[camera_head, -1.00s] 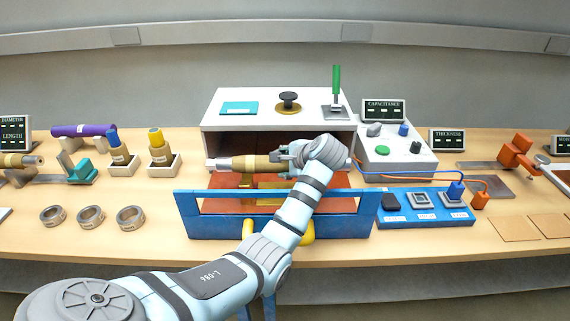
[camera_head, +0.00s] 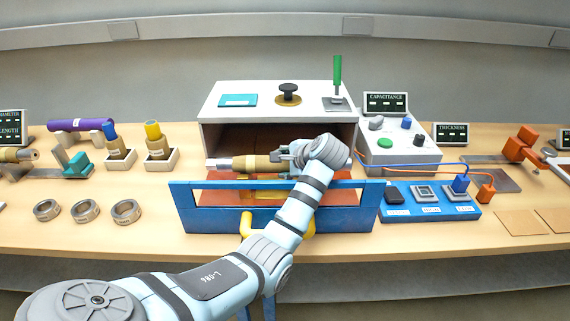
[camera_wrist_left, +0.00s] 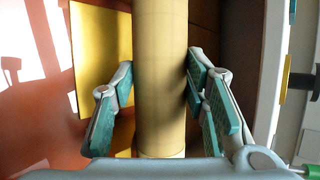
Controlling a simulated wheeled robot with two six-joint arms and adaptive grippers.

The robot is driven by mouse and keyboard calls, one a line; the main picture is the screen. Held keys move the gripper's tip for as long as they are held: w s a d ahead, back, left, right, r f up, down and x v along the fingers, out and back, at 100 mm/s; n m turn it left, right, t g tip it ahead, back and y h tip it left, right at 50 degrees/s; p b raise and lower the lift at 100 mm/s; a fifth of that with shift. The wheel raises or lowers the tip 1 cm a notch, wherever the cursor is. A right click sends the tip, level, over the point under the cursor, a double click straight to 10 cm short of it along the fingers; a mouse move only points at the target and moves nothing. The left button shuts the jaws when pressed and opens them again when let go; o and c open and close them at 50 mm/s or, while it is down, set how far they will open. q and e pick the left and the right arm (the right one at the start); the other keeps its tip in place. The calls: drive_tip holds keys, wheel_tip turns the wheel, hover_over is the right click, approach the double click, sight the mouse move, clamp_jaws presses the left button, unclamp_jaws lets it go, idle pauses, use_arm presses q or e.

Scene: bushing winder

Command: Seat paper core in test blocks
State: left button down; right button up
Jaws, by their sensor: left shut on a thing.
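The paper core (camera_head: 248,163) is a tan tube on a rod with grey ends, lying level across the open front of the grey test box (camera_head: 210,135). My left gripper (camera_head: 285,160) is shut around it, right of its middle. In the left wrist view the core (camera_wrist_left: 160,70) runs upright between the two teal-padded fingers (camera_wrist_left: 160,110). My right gripper is not in view.
A blue-framed drawer (camera_head: 205,225) with a red floor stands out in front of the box. A capacitance unit (camera_head: 395,150) and blue connector panel (camera_head: 430,205) stand to the right. Several rings (camera_head: 80,210) and cores in stands (camera_head: 157,150) are at the left.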

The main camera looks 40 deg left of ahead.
use_arm(q)
drive_tip(key=shift+f, duration=0.1)
drive_tip(key=c, duration=1)
unclamp_jaws()
drive_tip(key=shift+c, duration=0.2)
drive_tip(key=shift+o, duration=0.9)
drive_tip(key=shift+s+d, duration=0.1)
drive_tip(key=v, duration=0.7)
drive_tip(key=shift+d+r, duration=0.2)
drive_tip(key=shift+a, duration=0.1)
